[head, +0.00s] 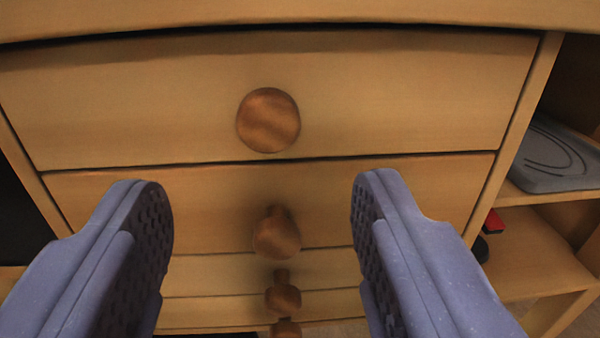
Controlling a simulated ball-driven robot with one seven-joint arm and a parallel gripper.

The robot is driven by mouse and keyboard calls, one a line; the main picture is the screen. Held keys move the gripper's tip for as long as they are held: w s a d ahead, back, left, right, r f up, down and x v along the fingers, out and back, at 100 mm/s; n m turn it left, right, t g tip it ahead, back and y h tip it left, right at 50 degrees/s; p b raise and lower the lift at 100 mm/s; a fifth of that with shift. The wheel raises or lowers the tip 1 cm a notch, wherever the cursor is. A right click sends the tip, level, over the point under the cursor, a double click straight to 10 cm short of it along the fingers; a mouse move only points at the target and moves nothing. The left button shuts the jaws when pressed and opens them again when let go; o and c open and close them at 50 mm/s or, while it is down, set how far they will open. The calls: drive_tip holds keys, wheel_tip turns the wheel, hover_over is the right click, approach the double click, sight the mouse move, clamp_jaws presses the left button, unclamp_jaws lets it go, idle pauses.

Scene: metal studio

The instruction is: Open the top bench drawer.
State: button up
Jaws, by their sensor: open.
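The top bench drawer (400,95) is a wide light-wood front below the bench top. It looks shut, with a dark gap along its upper edge. Its round brown wooden knob (268,120) is near the middle of the front. My gripper (255,195) is open and empty, with one blue-grey finger at the left and one at the right. In the picture the fingertips are lower than the top knob, at the height of the second drawer. The knob is not between the fingers, and nothing touches them that I can see.
Below are a second drawer (210,210) with its own knob (277,235) and more drawers with knobs (283,299). The bench top edge (300,14) overhangs above. At the right, open shelves hold a grey tray-like item (555,160) and a small red object (494,222).

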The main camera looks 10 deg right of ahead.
sight(268, 122)
drive_tip(key=w+b, duration=0.1)
drive_tip(key=w, duration=0.3)
drive_tip(key=w+b, duration=0.1)
drive_tip(key=w, duration=0.2)
drive_tip(key=shift+w+d+f, duration=0.1)
drive_tip(key=shift+w+d, duration=0.1)
drive_tip(key=shift+w, duration=0.2)
clamp_jaws()
drive_tip(key=shift+s, duration=0.15)
